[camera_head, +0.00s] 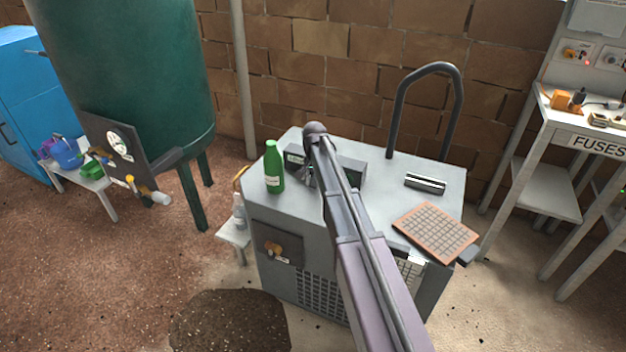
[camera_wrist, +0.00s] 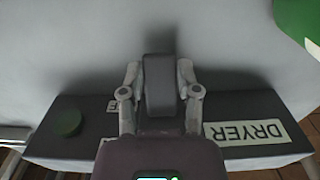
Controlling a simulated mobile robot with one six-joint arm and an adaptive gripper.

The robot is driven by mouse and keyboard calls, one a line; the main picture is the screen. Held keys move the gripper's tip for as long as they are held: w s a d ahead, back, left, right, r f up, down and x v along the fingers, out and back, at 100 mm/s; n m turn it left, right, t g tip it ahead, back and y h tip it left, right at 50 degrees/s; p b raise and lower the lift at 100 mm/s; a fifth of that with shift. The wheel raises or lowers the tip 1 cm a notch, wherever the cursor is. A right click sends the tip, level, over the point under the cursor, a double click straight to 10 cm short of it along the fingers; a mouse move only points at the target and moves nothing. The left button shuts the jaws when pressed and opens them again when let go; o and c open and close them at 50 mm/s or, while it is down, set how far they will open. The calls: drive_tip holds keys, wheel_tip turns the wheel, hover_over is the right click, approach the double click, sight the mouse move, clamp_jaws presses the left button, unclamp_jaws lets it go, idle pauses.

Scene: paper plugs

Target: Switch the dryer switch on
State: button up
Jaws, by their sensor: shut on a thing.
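The dryer switch (camera_wrist: 160,88) is a dark grey lever in the wrist view, upright in the picture. My gripper (camera_wrist: 159,72) has one finger on each side of it and is shut on it. The dark control box (camera_wrist: 275,110) below it carries a white label reading DRYER (camera_wrist: 243,131) upside down and a green round button (camera_wrist: 68,122). In the head view my gripper (camera_head: 308,178) is low over the grey cabinet top at the dark box (camera_head: 350,172). My arm hides the switch there, so I cannot tell its on or off position.
A green bottle (camera_head: 273,170) stands left of my gripper on the cabinet (camera_head: 310,205). A black-and-silver block (camera_head: 425,184) and an orange gridded panel (camera_head: 436,232) lie to the right. A dark pipe loop (camera_head: 398,105) rises at the back. The FUSES table (camera_head: 597,146) stands far right.

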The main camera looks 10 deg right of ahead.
drive_tip(key=shift+r+p, duration=2.5)
drive_tip(key=shift+r, duration=0.1)
drive_tip(key=o, duration=0.8)
drive_tip(key=shift+r+p, duration=2)
drive_tip(key=shift+r, duration=0.05)
drive_tip(key=s+r+n+p, duration=0.2)
drive_tip(key=s+r+p, duration=0.1)
drive_tip(key=s, duration=0.6)
drive_tip(key=s+r+n+p, duration=0.2)
drive_tip(key=s+r+p, duration=0.2)
drive_tip(key=s, duration=0.6)
drive_tip(key=s+r+n+p, duration=0.3)
drive_tip(key=s, duration=0.7)
drive_tip(key=shift+a+r+p, duration=0.3)
